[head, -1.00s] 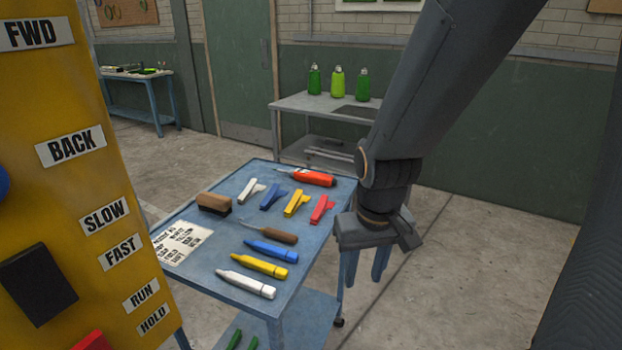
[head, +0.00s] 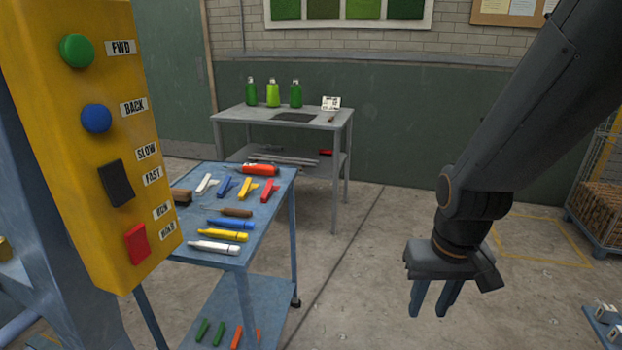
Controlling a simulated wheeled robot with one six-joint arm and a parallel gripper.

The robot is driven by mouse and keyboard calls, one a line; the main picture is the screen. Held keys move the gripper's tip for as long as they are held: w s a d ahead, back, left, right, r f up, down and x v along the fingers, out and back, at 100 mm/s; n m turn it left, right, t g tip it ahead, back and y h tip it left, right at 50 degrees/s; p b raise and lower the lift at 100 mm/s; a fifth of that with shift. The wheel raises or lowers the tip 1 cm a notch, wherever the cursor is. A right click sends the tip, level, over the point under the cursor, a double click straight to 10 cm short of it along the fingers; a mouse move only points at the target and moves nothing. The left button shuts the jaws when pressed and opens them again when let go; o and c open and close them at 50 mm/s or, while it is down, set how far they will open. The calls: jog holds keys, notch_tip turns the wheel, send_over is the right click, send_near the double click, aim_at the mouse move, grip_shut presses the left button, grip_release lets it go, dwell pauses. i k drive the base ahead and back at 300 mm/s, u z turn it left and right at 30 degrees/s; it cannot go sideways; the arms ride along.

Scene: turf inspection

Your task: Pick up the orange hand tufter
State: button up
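The orange hand tufter (head: 262,170) appears to be the orange-red tool with a dark end and a thin needle tip. It lies at the far edge of the blue cart's top (head: 262,218). My gripper (head: 434,300) hangs to the right of the cart, over the floor and well apart from the tufter. Its two blue fingers point down with a gap between them, and nothing shows between them.
White, blue, yellow and red clips (head: 247,187), a brown-handled tool (head: 236,212) and marker-like tools (head: 222,235) share the cart top. A yellow control panel (head: 95,160) blocks the left. A grey table (head: 312,122) stands behind.

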aim_at(248, 168)
jog(key=z, duration=0.55)
jog(key=i, duration=1.6)
jog(key=u, duration=1.1)
jog(key=i, duration=0.8)
jog(key=u, duration=1.1)
jog(key=i, duration=0.2)
jog(key=u, duration=0.15)
